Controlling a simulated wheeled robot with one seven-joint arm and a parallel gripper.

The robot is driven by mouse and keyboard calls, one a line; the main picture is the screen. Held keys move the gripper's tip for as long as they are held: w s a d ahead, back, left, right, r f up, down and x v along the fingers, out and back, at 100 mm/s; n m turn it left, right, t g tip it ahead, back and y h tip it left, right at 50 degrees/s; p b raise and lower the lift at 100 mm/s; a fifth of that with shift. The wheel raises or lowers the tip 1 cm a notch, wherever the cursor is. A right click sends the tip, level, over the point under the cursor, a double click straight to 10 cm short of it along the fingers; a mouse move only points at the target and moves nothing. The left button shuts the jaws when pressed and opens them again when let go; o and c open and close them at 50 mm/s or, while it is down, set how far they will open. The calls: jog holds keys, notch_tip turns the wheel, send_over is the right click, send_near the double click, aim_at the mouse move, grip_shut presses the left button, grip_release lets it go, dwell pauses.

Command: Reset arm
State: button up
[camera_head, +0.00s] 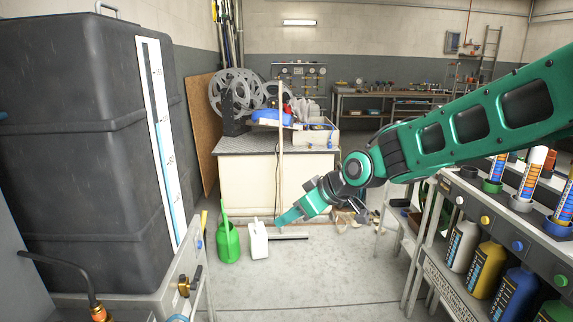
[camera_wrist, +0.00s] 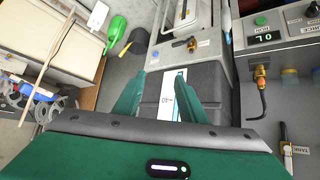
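My arm comes in from the right in the head view, green and grey. My gripper (camera_head: 282,220) points down and to the left, above the floor beside the white jug. In the wrist view my gripper (camera_wrist: 160,92) shows two green fingers spread apart. Nothing is held between them; the dark tank (camera_wrist: 202,80) and its white level strip show beyond the gap. The large dark tank also stands at the left of the head view (camera_head: 80,140).
A green watering can (camera_head: 228,243) and a white jug (camera_head: 259,240) stand on the floor. A cabinet with grey reels (camera_head: 238,95) is behind. A shelf with coloured bottles (camera_head: 487,268) is at right.

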jog(key=s+d+f+m+g+h, duration=0.1)
jog(key=s+d+m+h, duration=0.3)
jog(key=d, duration=0.9)
jog(key=s+d+f+m+h, duration=0.1)
jog(key=s+d+f+m, duration=0.15)
jog(key=s+d, duration=0.7)
jog(key=s+d+f+m+g+h, duration=0.1)
jog(key=s+d+m+g, duration=0.1)
jog(key=s+d+m, duration=0.3)
jog(key=s+d+f+m+g, duration=0.1)
jog(key=s+d+m+g, duration=0.2)
jog(key=s+d, duration=0.9)
jog(key=s+m, duration=0.2)
jog(key=s, duration=0.3)
jog(key=shift+d+h, duration=0.15)
jog(key=shift+h, duration=0.25)
jog(key=shift+m, duration=0.25)
